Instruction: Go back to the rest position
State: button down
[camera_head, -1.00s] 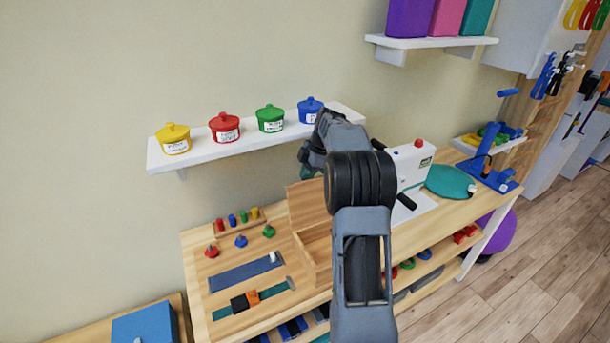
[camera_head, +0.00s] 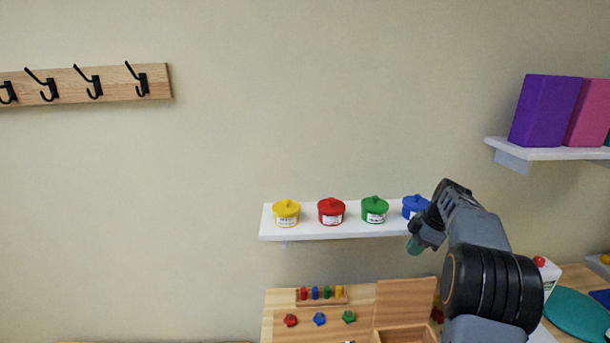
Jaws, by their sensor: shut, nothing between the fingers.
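My arm rises from the bottom right of the head view, and its end bends down to the left. My gripper (camera_head: 415,244) is a dark shape with a greenish tip, in front of the right part of the white wall shelf and just below the blue pot (camera_head: 414,206). The fingers are small in the picture; they look closed with nothing held. The arm hides the shelf's right end and part of the blue pot.
The white shelf (camera_head: 340,229) also bears a yellow pot (camera_head: 286,213), a red pot (camera_head: 331,212) and a green pot (camera_head: 375,210). Below are a peg block (camera_head: 322,296) and an open wooden box (camera_head: 405,300) on the bench. A hook rail (camera_head: 110,82) hangs upper left.

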jog(key=s+a+r+m+t+h, duration=0.15)
jog(key=s+a+r+m, duration=0.35)
jog(key=s+a+m, duration=0.5)
jog(key=s+a+f+m+t+h, duration=0.1)
jog(key=s+a+f+m, duration=0.1)
jog(key=s+a, duration=0.2)
jog(key=s+a+f+m+t+h+b, duration=0.1)
jog(key=s+a+f+m, duration=0.2)
jog(key=s, duration=0.7)
jog(key=shift+s+a, duration=0.35)
jog(key=shift+a, duration=0.9)
